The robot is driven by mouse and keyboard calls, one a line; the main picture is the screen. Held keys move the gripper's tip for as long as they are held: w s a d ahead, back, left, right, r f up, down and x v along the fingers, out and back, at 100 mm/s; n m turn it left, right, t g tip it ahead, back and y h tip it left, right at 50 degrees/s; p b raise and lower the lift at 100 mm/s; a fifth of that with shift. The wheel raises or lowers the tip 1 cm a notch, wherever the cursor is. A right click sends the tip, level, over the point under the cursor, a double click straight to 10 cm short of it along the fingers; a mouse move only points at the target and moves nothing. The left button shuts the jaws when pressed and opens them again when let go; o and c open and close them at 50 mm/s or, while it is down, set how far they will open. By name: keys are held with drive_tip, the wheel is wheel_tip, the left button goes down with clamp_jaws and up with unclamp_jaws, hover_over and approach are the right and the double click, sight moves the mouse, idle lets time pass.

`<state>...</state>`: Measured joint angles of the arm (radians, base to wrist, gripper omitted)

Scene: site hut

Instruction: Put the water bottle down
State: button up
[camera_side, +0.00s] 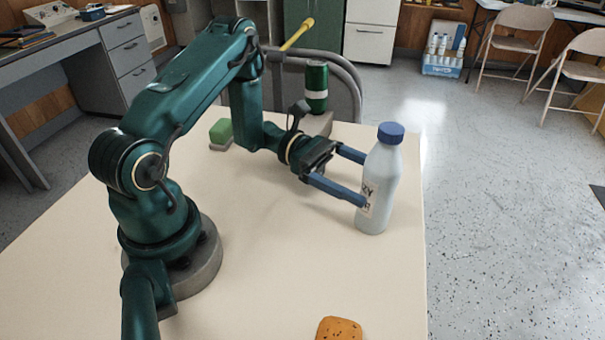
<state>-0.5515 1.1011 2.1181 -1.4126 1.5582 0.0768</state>
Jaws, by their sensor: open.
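The water bottle (380,185) is pale blue-grey with a blue cap and a printed label. It stands upright on the cream table (270,265), close to the table's right edge. My gripper (362,178) is open, with its two blue fingers reaching toward the bottle. The near finger overlaps the label side, and the far finger ends beside the bottle's upper left side. I cannot tell whether either finger touches it.
A green can with a pale band (316,88) stands at the table's back, near a green block (221,132). An orange-brown speckled item (339,329) lies at the front edge. The table between it and the bottle is clear.

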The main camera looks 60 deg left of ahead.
drive_tip(key=shift+v, duration=3.1)
drive_tip(key=shift+s+d+r+m+g, duration=0.15)
drive_tip(key=shift+s+d+m+g, duration=0.1)
drive_tip(key=shift+m+g, duration=0.15)
drive_tip(key=s+d+m+g+y, duration=0.1)
drive_tip(key=m, duration=0.1)
drive_tip(key=s+d+m+g+y, duration=0.1)
drive_tip(key=s+m+g+y, duration=0.1)
drive_tip(key=shift+r+g, duration=0.15)
drive_tip(key=shift+g, duration=0.15)
drive_tip(key=s+r+m+t+y, duration=0.3)
drive_tip(key=s+r+m+y, duration=0.6)
drive_tip(key=m+y, duration=0.4)
drive_tip(key=shift+d+m+y, duration=0.3)
drive_tip(key=shift+d+m, duration=0.1)
drive_tip(key=shift+m, duration=1.8)
